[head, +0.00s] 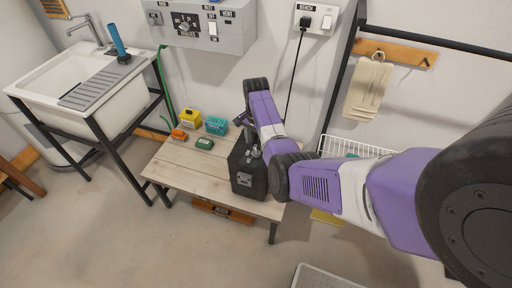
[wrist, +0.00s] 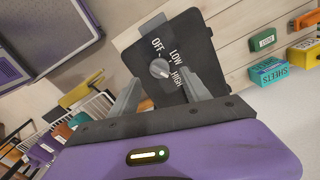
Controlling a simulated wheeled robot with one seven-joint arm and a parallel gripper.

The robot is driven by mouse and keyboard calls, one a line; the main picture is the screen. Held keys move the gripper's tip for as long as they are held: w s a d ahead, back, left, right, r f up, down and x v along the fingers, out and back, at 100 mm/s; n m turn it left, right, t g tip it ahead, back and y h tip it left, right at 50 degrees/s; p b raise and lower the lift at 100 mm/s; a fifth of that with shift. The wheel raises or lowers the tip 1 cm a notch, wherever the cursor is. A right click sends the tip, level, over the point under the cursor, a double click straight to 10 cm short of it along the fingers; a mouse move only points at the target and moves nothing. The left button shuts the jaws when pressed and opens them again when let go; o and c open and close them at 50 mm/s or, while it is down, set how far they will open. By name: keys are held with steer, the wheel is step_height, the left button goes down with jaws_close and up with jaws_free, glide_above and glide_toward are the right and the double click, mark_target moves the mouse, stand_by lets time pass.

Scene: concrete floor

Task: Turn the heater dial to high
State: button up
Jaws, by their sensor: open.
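The heater is a black box (head: 247,170) standing on the wooden bench. Its dark face (wrist: 190,35) fills the middle of the wrist view, with the white words OFF, LOW and HIGH around a round grey dial (wrist: 159,68). I cannot tell surely which word the dial's pointer faces. My gripper (wrist: 163,72) is open, with one grey finger on each side of the dial in the wrist view. I cannot tell how far the fingertips are from it. In the head view my arm reaches over the heater and hides part of it.
Yellow (head: 190,118), teal (head: 216,125), orange (head: 179,134) and green (head: 204,144) boxes sit on the bench (head: 180,165) left of the heater. A white wire rack (head: 350,147) stands to the right. A sink (head: 70,75) is at left; a switch panel (head: 205,25) hangs above.

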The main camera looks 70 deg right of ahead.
mark_target(256, 151)
steer(key=shift+r, duration=1.85)
